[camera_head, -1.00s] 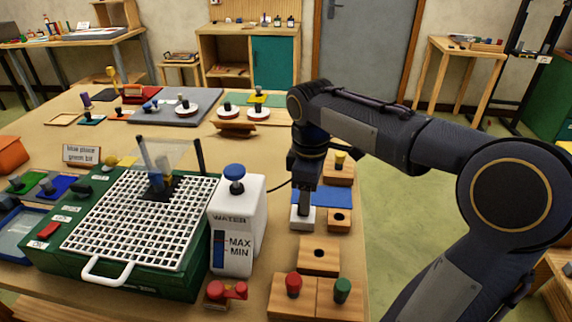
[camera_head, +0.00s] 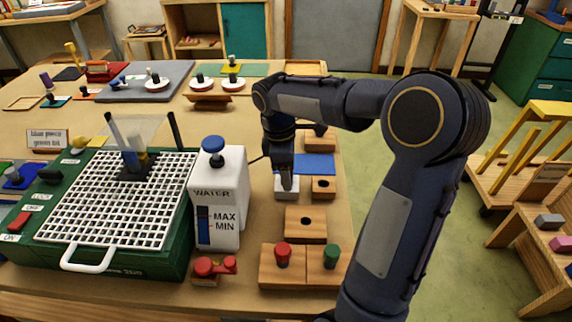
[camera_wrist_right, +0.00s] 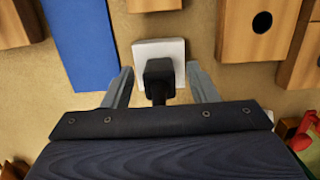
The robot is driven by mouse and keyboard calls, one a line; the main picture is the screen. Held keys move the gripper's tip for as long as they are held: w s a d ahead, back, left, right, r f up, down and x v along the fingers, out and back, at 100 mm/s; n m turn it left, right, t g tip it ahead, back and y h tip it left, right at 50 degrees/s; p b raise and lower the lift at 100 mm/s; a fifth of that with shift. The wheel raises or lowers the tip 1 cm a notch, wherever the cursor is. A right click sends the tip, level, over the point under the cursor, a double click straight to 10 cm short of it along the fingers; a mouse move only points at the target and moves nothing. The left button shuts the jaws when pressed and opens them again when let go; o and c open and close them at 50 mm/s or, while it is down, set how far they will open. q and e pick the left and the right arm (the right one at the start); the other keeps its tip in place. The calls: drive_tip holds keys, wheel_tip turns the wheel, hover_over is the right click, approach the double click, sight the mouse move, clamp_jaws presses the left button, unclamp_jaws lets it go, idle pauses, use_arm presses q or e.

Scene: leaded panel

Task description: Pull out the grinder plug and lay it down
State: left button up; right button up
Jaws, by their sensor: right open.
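The black grinder plug (camera_wrist_right: 159,70) sits in a white socket block (camera_wrist_right: 158,49) in the right wrist view. The socket block (camera_head: 287,194) also shows in the head view, on the right part of the table, where the plug is hard to make out behind my gripper. My right gripper (camera_wrist_right: 161,88) is open, with one finger on each side of the plug and visible gaps between. In the head view my right gripper (camera_head: 287,184) points down over the socket. The green grinder (camera_head: 105,262) with its white grid stands at the left. My left gripper is out of view.
A white water tank (camera_head: 232,175) with a blue cap stands left of the socket. Wooden blocks with holes (camera_head: 305,232) and blocks with red and green knobs (camera_head: 282,256) lie close by. A blue strip (camera_head: 318,164) lies beside the socket. The table's right edge is near.

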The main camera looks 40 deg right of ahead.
drive_tip(key=shift+c, duration=0.2)
drive_tip(key=c, duration=1.1)
drive_tip(key=shift+r+p, duration=0.95)
drive_tip(key=shift+p, duration=0.05)
idle(0.5)
drive_tip(key=shift+r+p, duration=0.55)
drive_tip(key=shift+p, duration=0.05)
